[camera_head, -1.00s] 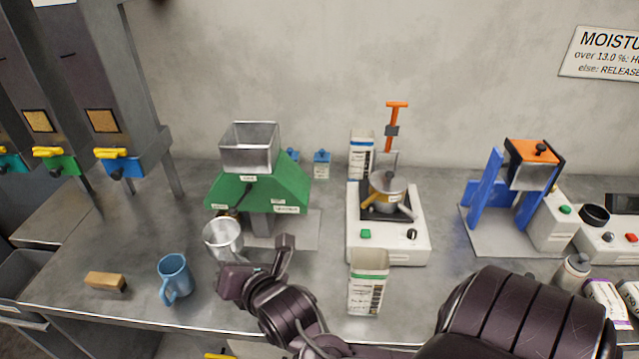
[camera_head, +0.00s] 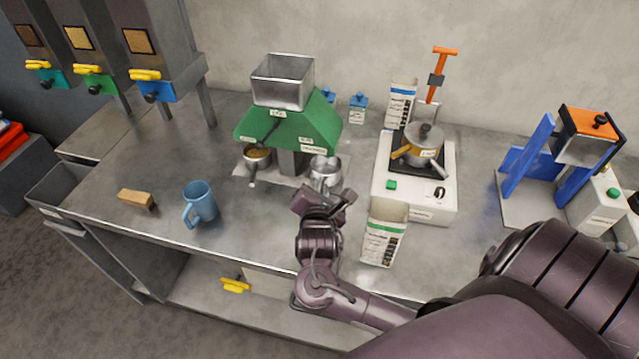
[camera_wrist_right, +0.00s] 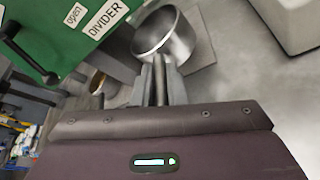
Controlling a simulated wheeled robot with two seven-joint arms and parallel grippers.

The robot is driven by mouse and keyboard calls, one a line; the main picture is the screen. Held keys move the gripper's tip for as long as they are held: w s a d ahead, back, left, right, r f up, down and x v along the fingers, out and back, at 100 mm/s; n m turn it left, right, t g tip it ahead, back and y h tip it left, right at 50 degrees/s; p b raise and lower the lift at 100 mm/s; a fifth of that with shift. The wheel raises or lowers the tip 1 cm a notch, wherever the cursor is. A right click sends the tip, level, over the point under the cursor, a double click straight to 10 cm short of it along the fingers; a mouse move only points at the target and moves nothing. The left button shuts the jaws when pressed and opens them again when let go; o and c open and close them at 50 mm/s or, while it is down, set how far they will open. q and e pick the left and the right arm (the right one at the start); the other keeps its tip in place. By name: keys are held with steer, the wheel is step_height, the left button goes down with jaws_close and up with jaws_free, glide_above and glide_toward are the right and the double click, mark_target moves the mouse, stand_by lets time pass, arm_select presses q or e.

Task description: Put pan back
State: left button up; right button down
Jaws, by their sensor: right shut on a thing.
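A shiny metal pan (camera_head: 326,172) is at the right side of the green divider (camera_head: 290,128), close to its base plate; whether it touches the plate is unclear. My right gripper (camera_head: 322,196) is in front of it. In the right wrist view, the gripper's fingers (camera_wrist_right: 160,85) are shut on the pan's handle, with the empty-looking bowl of the pan (camera_wrist_right: 170,38) beyond them. A second pan (camera_head: 257,157) with brown grain in it sits under the left side of the divider. My left gripper is not in view.
A blue mug (camera_head: 200,203) and a wooden-backed brush (camera_head: 136,198) stand to the left. A green-banded carton (camera_head: 383,237) stands just right of my right gripper. A white appliance (camera_head: 420,205) with a pot is behind it.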

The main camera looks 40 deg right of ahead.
mark_target(319, 176)
steer(key=w+d, duration=0.2)
steer(key=w, duration=0.1)
steer(key=shift+w+d, duration=0.25)
steer(key=shift+d, duration=0.05)
steer(key=shift+w+f, duration=0.1)
steer(key=shift+f, duration=0.1)
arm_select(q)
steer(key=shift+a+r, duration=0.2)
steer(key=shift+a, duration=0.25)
arm_select(e)
steer(key=shift+f, duration=1.6)
steer(key=c, duration=1.5)
jaws_free()
steer(key=shift+o, duration=0.2)
arm_select(q)
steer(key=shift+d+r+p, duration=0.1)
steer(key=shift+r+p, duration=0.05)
steer(key=shift+p, duration=0.15)
arm_select(e)
steer(key=v, duration=1.2)
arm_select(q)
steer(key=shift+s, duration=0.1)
